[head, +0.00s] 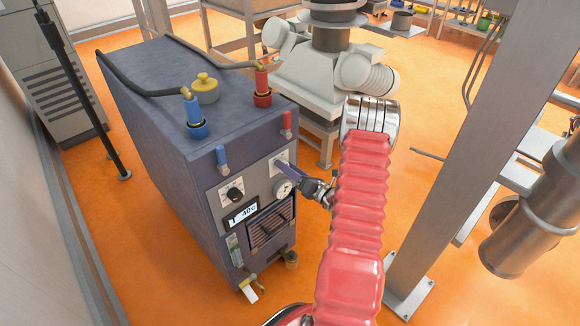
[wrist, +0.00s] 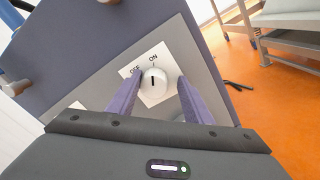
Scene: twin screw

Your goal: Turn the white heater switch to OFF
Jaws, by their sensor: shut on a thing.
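The white heater switch (wrist: 153,84) is a round knob with a black mark, on a white plate labelled OFF and ON. The mark points up toward ON; OFF is at the upper left. My gripper (wrist: 157,82) has its two purple fingers on either side of the knob and is shut on it. In the head view my gripper (head: 283,166) reaches the upper right of the front panel of the blue-grey heater unit (head: 150,110). The switch is hidden there behind the fingers.
A black knob (head: 235,194), a gauge (head: 284,188) and a display (head: 243,213) sit close by on the panel. Blue (head: 222,158) and red (head: 287,124) handles stick out above. A metal post (head: 455,150) stands to the right. Orange floor is open in front.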

